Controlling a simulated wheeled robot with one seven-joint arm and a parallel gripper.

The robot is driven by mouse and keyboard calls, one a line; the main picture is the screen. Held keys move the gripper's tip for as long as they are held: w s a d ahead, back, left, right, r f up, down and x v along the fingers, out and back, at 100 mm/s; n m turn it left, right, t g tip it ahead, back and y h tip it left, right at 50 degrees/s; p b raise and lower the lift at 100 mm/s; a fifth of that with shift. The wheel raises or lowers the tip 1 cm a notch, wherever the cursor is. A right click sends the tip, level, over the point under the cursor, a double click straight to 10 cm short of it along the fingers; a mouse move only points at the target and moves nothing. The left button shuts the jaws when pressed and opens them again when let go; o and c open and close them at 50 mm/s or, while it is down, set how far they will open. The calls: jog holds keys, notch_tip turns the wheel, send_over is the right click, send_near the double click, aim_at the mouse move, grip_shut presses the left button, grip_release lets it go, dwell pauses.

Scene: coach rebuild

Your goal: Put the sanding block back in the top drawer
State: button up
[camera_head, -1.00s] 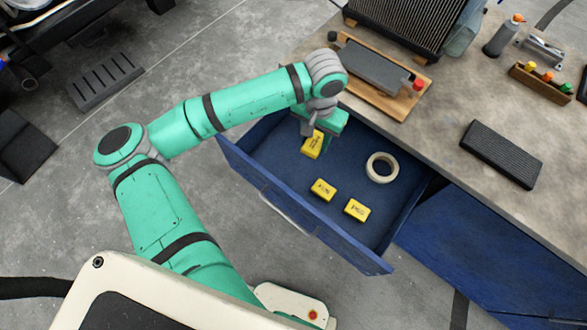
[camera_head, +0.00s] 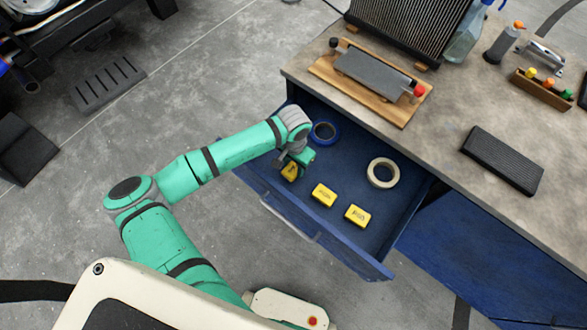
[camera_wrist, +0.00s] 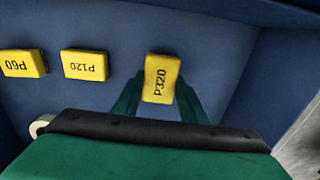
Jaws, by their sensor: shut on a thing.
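A yellow sanding block marked P320 (camera_wrist: 161,78) is between the fingers of my gripper (camera_wrist: 160,98), which is shut on it. In the head view the block (camera_head: 289,171) shows partly below my gripper (camera_head: 294,163), inside the outline of the open top drawer (camera_head: 345,168), at its left end near the front panel. I cannot tell whether the block touches the drawer floor. Two more yellow blocks lie in the drawer, P120 (camera_head: 323,195) and P60 (camera_head: 357,215). They also show left of the held block in the wrist view, P120 (camera_wrist: 85,65) and P60 (camera_wrist: 22,63).
A blue tape roll (camera_head: 323,132) and a cream tape roll (camera_head: 383,173) lie farther back in the drawer. The workbench (camera_head: 430,150) above bears a sharpening stone on a wooden board (camera_head: 378,108) and a dark ribbed block (camera_head: 502,160).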

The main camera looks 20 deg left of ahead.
aim_at(294, 168)
jog(key=shift+f, duration=1.35)
jog(key=shift+f, duration=0.2)
jog(key=o, duration=1.1)
jog(key=shift+r, duration=0.1)
notch_tip(294, 168, up, 12)
jog(key=shift+a+r, duration=0.1)
